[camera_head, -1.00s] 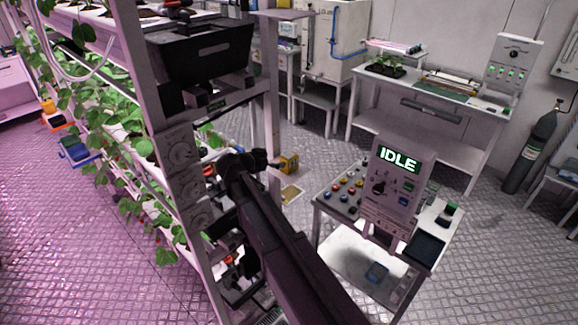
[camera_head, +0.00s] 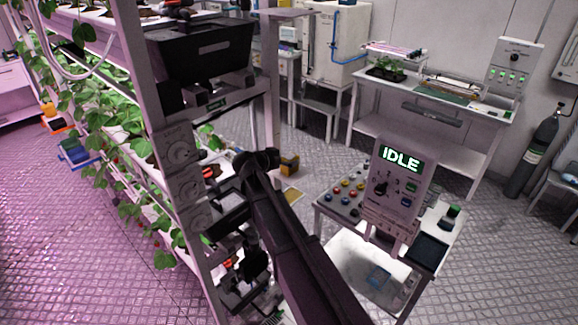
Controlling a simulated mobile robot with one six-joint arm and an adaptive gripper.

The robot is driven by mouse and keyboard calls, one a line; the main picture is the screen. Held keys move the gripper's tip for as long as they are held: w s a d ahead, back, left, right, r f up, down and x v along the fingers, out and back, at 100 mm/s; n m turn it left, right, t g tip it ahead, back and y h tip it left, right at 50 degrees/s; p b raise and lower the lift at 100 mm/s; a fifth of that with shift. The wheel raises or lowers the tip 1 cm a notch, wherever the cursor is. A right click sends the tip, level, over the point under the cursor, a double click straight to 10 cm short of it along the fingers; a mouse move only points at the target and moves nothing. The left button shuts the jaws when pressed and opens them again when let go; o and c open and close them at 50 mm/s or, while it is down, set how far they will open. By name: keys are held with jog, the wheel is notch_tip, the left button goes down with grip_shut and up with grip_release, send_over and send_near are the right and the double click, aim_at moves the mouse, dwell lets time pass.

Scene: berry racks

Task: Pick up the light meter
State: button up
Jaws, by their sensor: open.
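I cannot make out the light meter for certain. A small yellow and dark object (camera_head: 289,166) shows low behind the rack post, just right of my arm's elbow; I cannot tell what it is. My dark arm reaches up from the bottom edge to the rack's end, then bends down. My gripper (camera_head: 236,276) hangs low beside the rack, partly hidden by my forearm. It is open, and I see nothing held in it. Small red and dark items show around it, too cluttered to name.
The plant rack (camera_head: 185,195) stands close at my arm's left, with a black bin (camera_head: 200,55) on top. A control stand marked IDLE (camera_head: 399,185) is on the right. A white bench (camera_head: 430,110) and a gas cylinder (camera_head: 535,155) stand behind. Floor between them is clear.

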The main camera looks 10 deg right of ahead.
aim_at(293, 154)
jog(key=shift+b+x, duration=0.7)
jog(key=shift+x, duration=1.5)
jog(key=shift+a, duration=0.1)
jog(key=shift+c, duration=0.2)
jog(key=c, duration=1.2)
jog(key=shift+r, duration=0.15)
notch_tip(293, 154, up, 4)
jog(key=p, duration=0.4)
jog(key=s+p, duration=0.1)
jog(key=s, duration=1.5)
jog(key=shift+r, duration=0.3)
jog(key=shift+a, duration=0.1)
